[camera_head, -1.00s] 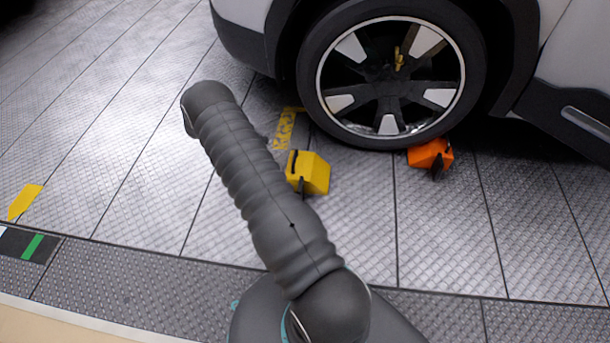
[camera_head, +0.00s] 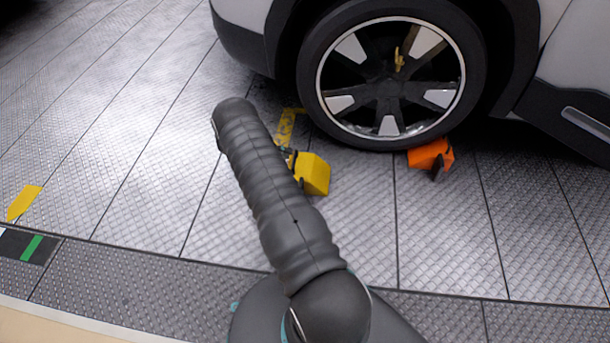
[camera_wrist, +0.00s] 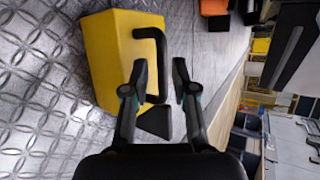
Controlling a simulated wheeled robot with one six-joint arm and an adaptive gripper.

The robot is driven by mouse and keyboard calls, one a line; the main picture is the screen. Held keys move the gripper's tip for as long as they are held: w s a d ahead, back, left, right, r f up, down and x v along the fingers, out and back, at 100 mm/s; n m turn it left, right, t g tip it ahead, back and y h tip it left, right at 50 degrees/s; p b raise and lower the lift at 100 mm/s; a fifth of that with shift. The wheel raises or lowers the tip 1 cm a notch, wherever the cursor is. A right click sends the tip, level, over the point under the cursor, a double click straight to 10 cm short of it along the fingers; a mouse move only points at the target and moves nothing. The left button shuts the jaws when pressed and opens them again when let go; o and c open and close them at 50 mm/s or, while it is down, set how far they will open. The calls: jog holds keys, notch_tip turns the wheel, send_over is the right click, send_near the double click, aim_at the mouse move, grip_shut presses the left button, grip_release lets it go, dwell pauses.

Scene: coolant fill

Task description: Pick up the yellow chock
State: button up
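The yellow chock (camera_head: 314,174) sits on the metal-plate floor, left of the car's front tyre and apart from it. In the wrist view the yellow chock (camera_wrist: 118,58) shows large at upper left, with a black bar handle (camera_wrist: 158,50) on its side. My gripper (camera_wrist: 158,72) is open, its two fingers pointing at the handle. The handle's end appears between or just beyond the fingertips; I cannot tell the exact depth. In the head view my arm hides most of the gripper and part of the chock's left side.
An orange chock (camera_head: 430,154) sits against the tyre (camera_head: 392,140) on the right. The car body (camera_head: 560,60) overhangs the floor at upper right. A yellow floor marking (camera_head: 287,125) lies behind the chock.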

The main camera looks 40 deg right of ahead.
aim_at(295, 155)
jog(key=x, duration=0.5)
jog(key=shift+s+a, duration=0.1)
jog(key=shift+s, duration=0.2)
grip_shut()
jog(key=shift+r, duration=0.1)
